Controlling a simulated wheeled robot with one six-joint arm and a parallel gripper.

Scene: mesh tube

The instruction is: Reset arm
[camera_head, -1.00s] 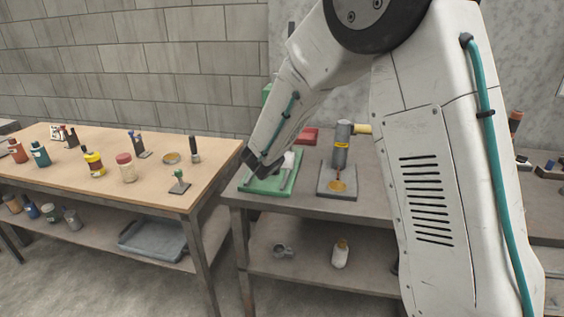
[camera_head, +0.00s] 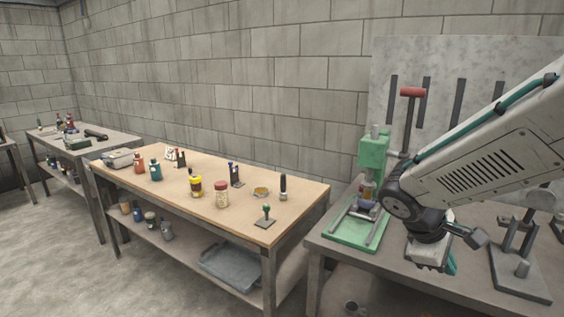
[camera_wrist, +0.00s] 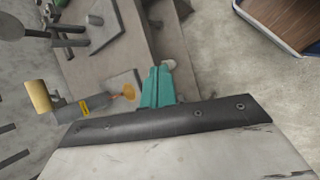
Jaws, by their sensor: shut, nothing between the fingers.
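My arm comes in from the right in the head view and bends down over the grey workbench (camera_head: 335,250). My gripper (camera_head: 450,264) hangs below the wrist, in front of the green press, and is mostly hidden by the wrist housing. In the wrist view the teal fingers of my gripper (camera_wrist: 159,72) are together, with nothing visible between them. They point over the bench edge.
A green press (camera_head: 372,150) with a red-handled lever (camera_head: 412,92) stands behind my arm. A dark metal fixture (camera_head: 520,268) is at the right. A wooden table (camera_head: 300,200) with several bottles stands left. Floor is clear at lower left.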

